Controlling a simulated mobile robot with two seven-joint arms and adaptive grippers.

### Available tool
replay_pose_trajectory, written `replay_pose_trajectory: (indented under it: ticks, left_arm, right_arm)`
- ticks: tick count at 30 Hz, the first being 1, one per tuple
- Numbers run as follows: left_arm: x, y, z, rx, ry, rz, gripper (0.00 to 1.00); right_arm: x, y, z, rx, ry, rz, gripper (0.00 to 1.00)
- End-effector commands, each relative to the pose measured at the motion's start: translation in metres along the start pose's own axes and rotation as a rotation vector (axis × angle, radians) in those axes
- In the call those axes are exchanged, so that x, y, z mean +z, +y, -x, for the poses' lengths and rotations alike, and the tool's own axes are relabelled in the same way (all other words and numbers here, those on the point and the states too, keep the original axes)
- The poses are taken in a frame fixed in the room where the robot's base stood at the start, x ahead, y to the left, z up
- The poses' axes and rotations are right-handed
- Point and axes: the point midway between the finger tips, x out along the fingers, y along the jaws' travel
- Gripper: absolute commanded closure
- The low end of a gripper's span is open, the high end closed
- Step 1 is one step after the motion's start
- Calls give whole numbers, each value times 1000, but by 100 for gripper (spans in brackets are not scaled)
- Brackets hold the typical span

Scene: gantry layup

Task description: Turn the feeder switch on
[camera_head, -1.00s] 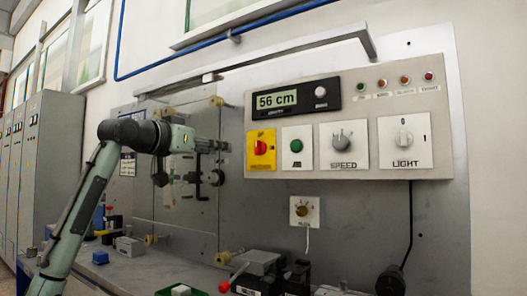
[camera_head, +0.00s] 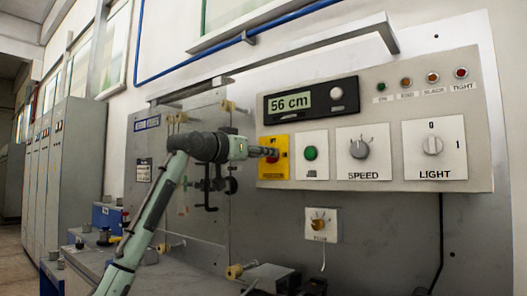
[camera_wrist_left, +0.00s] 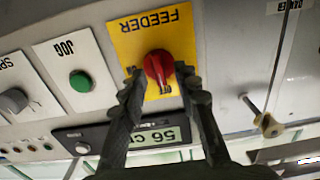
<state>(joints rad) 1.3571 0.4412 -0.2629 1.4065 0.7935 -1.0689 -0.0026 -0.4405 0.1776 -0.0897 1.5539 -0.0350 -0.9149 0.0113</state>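The feeder switch is a red knob (camera_wrist_left: 158,67) on a yellow plate (camera_head: 277,172) marked FEEDER, at the left end of the grey control panel (camera_head: 385,110). In the left wrist view the plate (camera_wrist_left: 133,42) appears upside down. My left gripper (camera_head: 273,153) is at the plate, its fingers hiding most of the knob in the head view. In the left wrist view my left gripper (camera_wrist_left: 160,73) is open, with one fingertip on each side of the knob. Small gaps seem to show between the fingertips and the knob. My right gripper is not in view.
The green jog button (camera_head: 311,153), speed knob (camera_head: 359,148) and light knob (camera_head: 432,145) sit to the right. The display (camera_head: 292,102) above reads 56 cm. A rail (camera_head: 300,52) juts out above. A small knob box (camera_head: 321,225) is below.

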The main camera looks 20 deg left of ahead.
Motion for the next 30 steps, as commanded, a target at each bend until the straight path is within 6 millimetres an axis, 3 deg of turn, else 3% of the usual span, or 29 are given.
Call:
replay_pose_trajectory:
  ticks: [9,17,30]
  left_arm:
    - [0,0,-4,0,0,0,69]
    - [0,0,-4,0,0,0,100]
    - [0,0,-3,0,0,-32,100]
  right_arm:
    - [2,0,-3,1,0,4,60]
    - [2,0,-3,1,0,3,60]
    - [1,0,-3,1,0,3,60]
